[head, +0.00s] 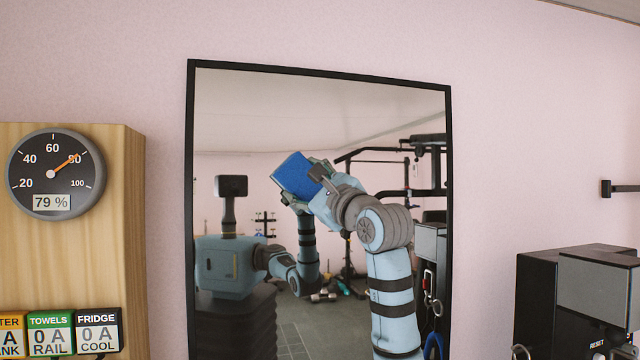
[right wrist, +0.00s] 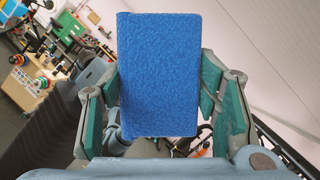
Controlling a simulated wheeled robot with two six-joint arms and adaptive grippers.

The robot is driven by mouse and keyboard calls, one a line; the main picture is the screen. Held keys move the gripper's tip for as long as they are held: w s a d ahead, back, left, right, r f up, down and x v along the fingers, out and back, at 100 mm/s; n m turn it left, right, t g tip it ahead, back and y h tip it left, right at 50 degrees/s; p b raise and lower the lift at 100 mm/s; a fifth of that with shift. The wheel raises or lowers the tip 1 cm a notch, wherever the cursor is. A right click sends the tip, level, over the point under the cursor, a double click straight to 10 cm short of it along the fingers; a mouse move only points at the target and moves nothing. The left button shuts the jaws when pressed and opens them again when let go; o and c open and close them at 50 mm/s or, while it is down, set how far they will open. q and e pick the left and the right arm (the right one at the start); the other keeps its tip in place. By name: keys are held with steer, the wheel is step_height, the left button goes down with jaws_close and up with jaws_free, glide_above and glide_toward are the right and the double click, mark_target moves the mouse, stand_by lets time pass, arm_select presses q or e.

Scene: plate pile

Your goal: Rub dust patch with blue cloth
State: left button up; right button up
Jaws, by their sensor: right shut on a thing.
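The blue cloth (head: 295,176), a flat rectangular pad, is held up in front of the mirror (head: 300,108) on the wall. My right gripper (head: 312,184) is shut on it. In the right wrist view the cloth (right wrist: 158,75) sits between the two green-padded fingers of my right gripper (right wrist: 162,85), its broad blue face toward the camera. I cannot tell whether the cloth touches the glass. I cannot make out a dust patch on the mirror; part of the glass is hidden behind the cloth and my arm. My left gripper is not in view.
The mirror has a thin black frame and reflects my body and gym equipment. A wooden panel with a round gauge (head: 54,174) stands at left, with labelled boxes (head: 50,333) below. Black and grey units (head: 585,300) stand at lower right.

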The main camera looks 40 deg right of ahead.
steer(key=shift+w+a, duration=0.6)
steer(key=shift+a, duration=0.35)
steer(key=shift+s, duration=0.15)
steer(key=shift+s+a+b, duration=0.15)
steer(key=shift+s+a, duration=0.3)
steer(key=shift+s, duration=0.4)
steer(key=shift+s+a+b, duration=0.15)
steer(key=shift+s+a, duration=0.35)
steer(key=shift+s, duration=0.35)
steer(key=shift+s+a+b, duration=0.15)
steer(key=shift+s+a, duration=0.3)
steer(key=shift+s, duration=0.4)
steer(key=shift+s+a, duration=0.4)
steer(key=shift+s, duration=0.3)
steer(key=shift+s+a, duration=0.35)
steer(key=shift+s, duration=0.3)
